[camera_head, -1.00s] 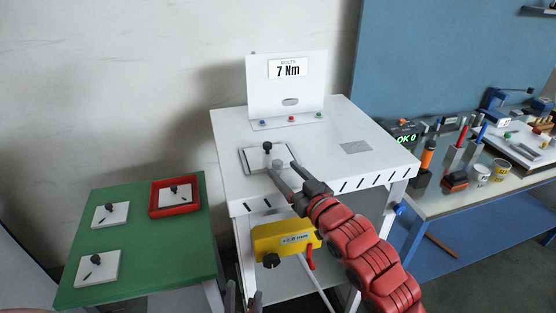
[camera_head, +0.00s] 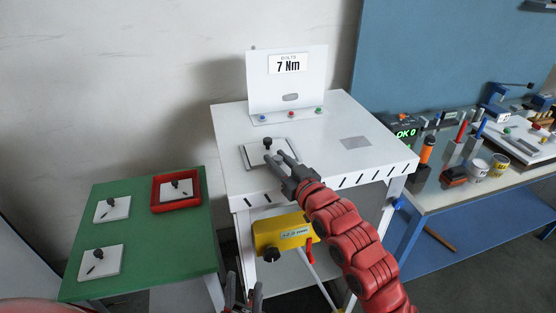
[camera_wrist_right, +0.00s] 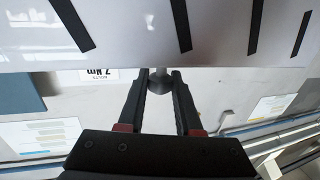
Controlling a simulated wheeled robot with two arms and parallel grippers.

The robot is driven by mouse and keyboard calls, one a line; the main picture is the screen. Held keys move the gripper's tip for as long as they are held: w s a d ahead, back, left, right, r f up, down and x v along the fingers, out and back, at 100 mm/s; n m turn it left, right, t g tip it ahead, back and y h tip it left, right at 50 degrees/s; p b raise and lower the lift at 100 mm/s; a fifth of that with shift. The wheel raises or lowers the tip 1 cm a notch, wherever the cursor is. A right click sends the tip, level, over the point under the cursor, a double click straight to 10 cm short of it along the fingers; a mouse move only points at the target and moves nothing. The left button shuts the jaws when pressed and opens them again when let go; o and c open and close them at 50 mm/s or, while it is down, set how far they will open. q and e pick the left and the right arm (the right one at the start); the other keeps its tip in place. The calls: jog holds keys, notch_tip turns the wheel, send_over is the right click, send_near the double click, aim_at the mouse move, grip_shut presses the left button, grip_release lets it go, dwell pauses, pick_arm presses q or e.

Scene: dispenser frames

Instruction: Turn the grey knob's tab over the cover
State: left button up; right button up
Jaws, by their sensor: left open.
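The white cover plate (camera_head: 290,144) lies on the cabinet top, with a black knob (camera_head: 267,142) standing on it. My right gripper (camera_head: 274,157) is at the plate's front edge, its two fingers parted. In the right wrist view the grey knob (camera_wrist_right: 160,82) is between the fingertips of this gripper (camera_wrist_right: 160,76). Whether the fingers touch it is hard to see. My left gripper (camera_head: 243,298) is low at the bottom edge, open and empty.
The white cabinet (camera_head: 390,155) has an upright "7 Nm" panel (camera_head: 315,85) at the back. A yellow tool (camera_head: 283,232) is at its front. A green table (camera_head: 150,245) at left holds plates and a red tray (camera_head: 157,207). A cluttered bench (camera_head: 440,205) stands at right.

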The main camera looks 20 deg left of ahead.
grip_shut()
jog(key=shift+m+t+h, duration=0.4)
jog(key=shift+t, duration=0.1)
jog(key=shift+s+a+h, duration=0.1)
jog(key=shift+h, duration=0.2)
jog(key=m+t+h+b, duration=0.1)
jog(key=b, duration=0.2)
jog(key=m+t+h+b, duration=0.1)
jog(key=m+h+b, duration=0.1)
jog(key=b, duration=0.2)
jog(key=m+t+h+b, duration=0.1)
jog(key=h+b, duration=0.1)
jog(key=b, duration=0.2)
jog(key=shift+f+m+t, duration=0.3)
jog(key=shift+t, duration=0.1)
jog(key=shift+r+m+t+h+b, duration=0.2)
jog(key=shift+m+t+h+b, duration=0.15)
jog(key=shift+h+b, duration=0.45)
jog(key=o, duration=0.9)
grip_release()
jog(key=shift+c, duration=0.2)
